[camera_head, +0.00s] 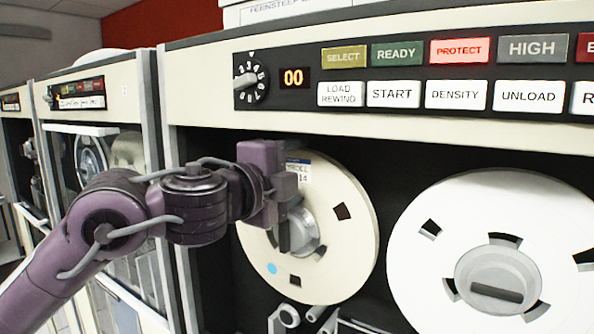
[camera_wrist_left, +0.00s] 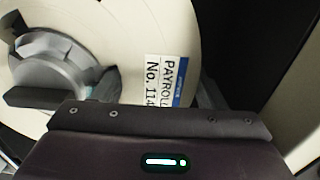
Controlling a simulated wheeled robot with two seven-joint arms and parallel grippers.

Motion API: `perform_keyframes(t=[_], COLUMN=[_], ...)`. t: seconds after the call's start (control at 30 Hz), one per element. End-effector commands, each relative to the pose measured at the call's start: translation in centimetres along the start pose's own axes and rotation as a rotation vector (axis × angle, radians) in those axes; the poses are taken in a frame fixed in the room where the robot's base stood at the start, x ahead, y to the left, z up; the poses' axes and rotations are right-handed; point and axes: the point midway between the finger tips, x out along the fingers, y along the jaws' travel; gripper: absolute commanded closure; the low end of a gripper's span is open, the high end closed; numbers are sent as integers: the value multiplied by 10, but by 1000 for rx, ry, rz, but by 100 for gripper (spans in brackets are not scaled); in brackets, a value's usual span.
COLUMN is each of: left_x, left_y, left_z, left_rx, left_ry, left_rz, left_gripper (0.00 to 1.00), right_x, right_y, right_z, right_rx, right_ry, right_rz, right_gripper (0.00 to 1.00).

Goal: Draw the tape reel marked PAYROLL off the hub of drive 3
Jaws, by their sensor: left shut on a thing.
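The PAYROLL tape reel (camera_head: 345,235) is a cream disc with dark square windows and a blue dot, at the left of the nearest drive's dark bay. Its white and blue label reads PAYROLL in the left wrist view (camera_wrist_left: 163,82); my gripper partly covers it in the head view. The grey hub part (camera_head: 308,235) is at the reel's centre. My left gripper (camera_head: 290,232) is shut at this centre, on the reel's middle grip as far as I can tell. Whether the reel is fully seated on the hub is hidden. My right gripper is not in view.
A white reel (camera_head: 425,275) sits close to the right on the same drive. Above are a selector dial (camera_head: 250,80), a 00 display (camera_head: 293,77) and several buttons. Another drive cabinet (camera_head: 95,100) stands to the left. Small rollers (camera_head: 289,315) sit below the reel.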

Motion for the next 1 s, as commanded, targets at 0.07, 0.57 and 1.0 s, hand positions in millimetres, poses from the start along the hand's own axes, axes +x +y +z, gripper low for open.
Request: perform_keyframes(t=[0.07, 0.57, 1.0], left_x=[0, -4, -14], left_y=[-4, -5, -5], left_z=[0, 0, 0], left_rx=[-2, -2, -2], left_ry=[0, 0, 1], left_rz=[-6, -7, -7], left_gripper=[76, 76, 76], right_x=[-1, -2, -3], right_y=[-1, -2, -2], right_z=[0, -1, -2], right_rx=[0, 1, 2], right_ry=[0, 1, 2], right_rz=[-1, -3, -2], right_gripper=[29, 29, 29])
